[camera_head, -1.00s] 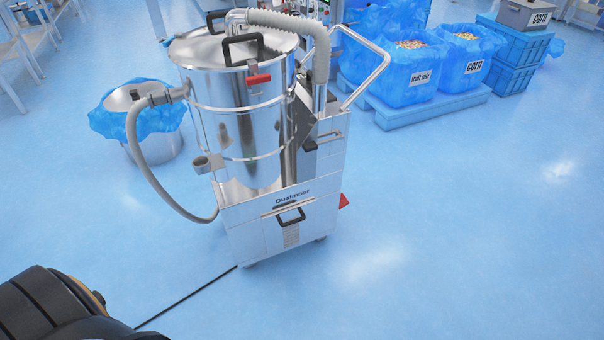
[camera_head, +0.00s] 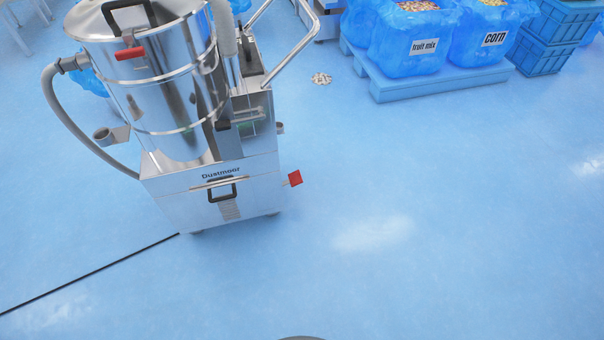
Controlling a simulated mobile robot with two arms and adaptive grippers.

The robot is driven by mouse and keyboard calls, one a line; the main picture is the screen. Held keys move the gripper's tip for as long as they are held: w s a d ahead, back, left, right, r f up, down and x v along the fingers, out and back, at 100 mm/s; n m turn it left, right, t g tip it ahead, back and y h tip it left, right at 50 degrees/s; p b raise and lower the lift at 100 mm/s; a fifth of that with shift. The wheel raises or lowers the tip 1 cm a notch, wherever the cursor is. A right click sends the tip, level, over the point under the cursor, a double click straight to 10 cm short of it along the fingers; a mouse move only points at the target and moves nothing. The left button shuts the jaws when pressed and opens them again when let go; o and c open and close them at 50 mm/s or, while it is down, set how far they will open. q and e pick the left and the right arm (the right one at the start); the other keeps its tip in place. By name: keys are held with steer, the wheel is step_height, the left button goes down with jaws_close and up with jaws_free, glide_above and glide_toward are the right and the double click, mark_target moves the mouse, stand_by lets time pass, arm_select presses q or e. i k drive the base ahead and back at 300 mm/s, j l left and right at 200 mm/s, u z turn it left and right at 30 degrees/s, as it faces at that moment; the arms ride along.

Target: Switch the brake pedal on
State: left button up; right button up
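A red brake pedal (camera_head: 295,178) sticks out low on the right side of a shiny steel industrial vacuum labelled Dustmoor (camera_head: 215,190). The pedal is a small red plate on a short stem near the base of the machine. Whether it is up or pressed down I cannot tell. The vacuum stands upright on the floor at the left of the head view. Neither of my grippers is in view.
A black cable (camera_head: 90,275) runs along the floor to the lower left. A blue pallet (camera_head: 440,82) with bagged fruit mix and corn bins stands at the back right, beside blue crates (camera_head: 550,45). The floor right of the pedal is clear.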

mark_target(296, 179)
steer(key=i+j+z, duration=0.5)
steer(key=i+j, duration=0.65)
